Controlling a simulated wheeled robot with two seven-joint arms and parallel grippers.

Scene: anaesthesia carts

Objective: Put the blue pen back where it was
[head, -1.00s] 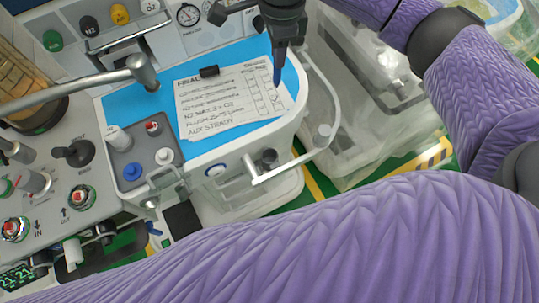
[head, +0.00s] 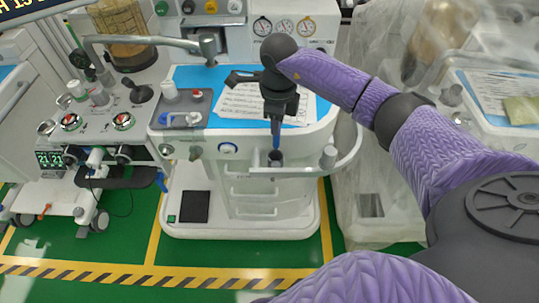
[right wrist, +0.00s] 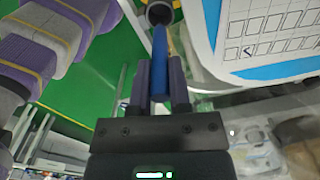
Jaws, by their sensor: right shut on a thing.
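My right gripper (head: 277,112) is shut on the blue pen (head: 276,136), which points down at the front edge of the cart's blue work surface. In the right wrist view the pen (right wrist: 159,62) stands between the two fingers. A small dark round holder (head: 275,158) on the cart's front rail is just under the pen tip; its opening (right wrist: 158,13) also shows in the right wrist view. I cannot tell whether the tip is inside the opening. The checklist paper (head: 240,103) lies on the blue surface (head: 195,78), partly hidden by my arm. My left gripper is not in view.
A curved white rail (head: 352,150) runs around the cart's front right. A grey tray (head: 183,108) with small items lies left of the paper. A plastic-covered cart (head: 365,190) stands to the right. The green floor (head: 130,230) in front is clear.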

